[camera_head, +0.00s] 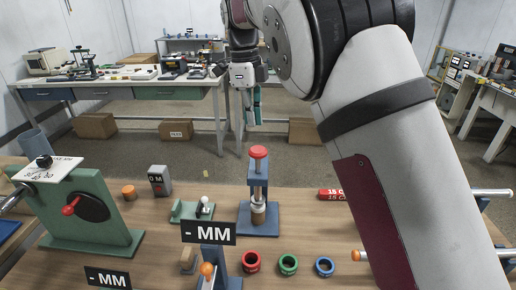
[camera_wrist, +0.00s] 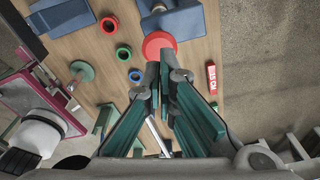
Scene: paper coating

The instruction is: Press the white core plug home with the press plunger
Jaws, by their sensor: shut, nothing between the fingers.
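The press (camera_head: 259,180) is a blue upright stand on a blue base. Its plunger has a red round cap (camera_head: 258,152) on top. Under the plunger, a white plug (camera_head: 258,198) sits on a tan core (camera_head: 258,214) on the base; I cannot tell how deep the plug sits. My gripper (camera_head: 254,118) hangs above and behind the press, its teal fingers shut and empty. In the wrist view the red cap (camera_wrist: 158,44) shows just beyond the closed fingertips (camera_wrist: 165,57), partly covered by them. I see no clear contact. The plug is hidden there.
Red (camera_head: 251,262), green (camera_head: 288,264) and blue (camera_head: 325,266) rings lie in front of the press. A green fixture (camera_head: 186,211) stands left of it, and a red block (camera_head: 331,194) lies to the right. A larger green machine (camera_head: 90,215) stands at the far left.

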